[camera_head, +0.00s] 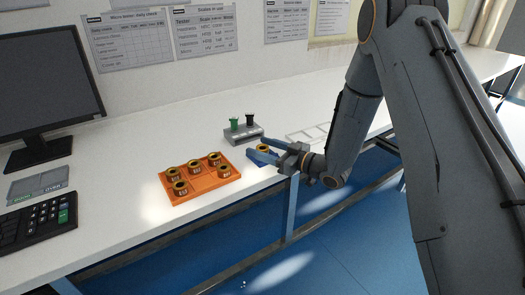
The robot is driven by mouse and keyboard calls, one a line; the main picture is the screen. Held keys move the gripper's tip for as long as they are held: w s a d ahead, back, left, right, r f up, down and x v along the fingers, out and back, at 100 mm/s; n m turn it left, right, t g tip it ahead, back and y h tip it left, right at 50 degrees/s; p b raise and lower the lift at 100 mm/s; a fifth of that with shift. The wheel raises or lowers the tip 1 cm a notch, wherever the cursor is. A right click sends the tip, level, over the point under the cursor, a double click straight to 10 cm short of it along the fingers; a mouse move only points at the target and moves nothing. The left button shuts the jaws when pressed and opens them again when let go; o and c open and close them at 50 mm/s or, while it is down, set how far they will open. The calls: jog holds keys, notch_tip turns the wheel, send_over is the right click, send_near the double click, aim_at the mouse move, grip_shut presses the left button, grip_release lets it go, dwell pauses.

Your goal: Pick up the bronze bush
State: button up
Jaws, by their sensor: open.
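A bronze-coloured ring-like bush (263,148) with a dark band shows at the tip of my gripper (261,150), near the table's front edge. My gripper reaches in from the right, with its jaws open and its blue-looking fingers near that bush. The lower part of the bush is hidden, and I cannot tell whether the fingers touch it. Several similar dark-banded, gold-topped pieces (194,167) stand in an orange tray (205,184) to the left of my gripper.
A grey block (243,136) with a green and a black peg stands just behind my gripper. A pale compartmented tray (308,133) lies behind the gripper to the right. A monitor (45,90) and a keypad (38,222) are at the left. The white bench (125,160) is clear between monitor and orange tray.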

jog(key=c, duration=1.4)
jog(key=shift+o, duration=0.2)
jog(key=shift+r, duration=0.1)
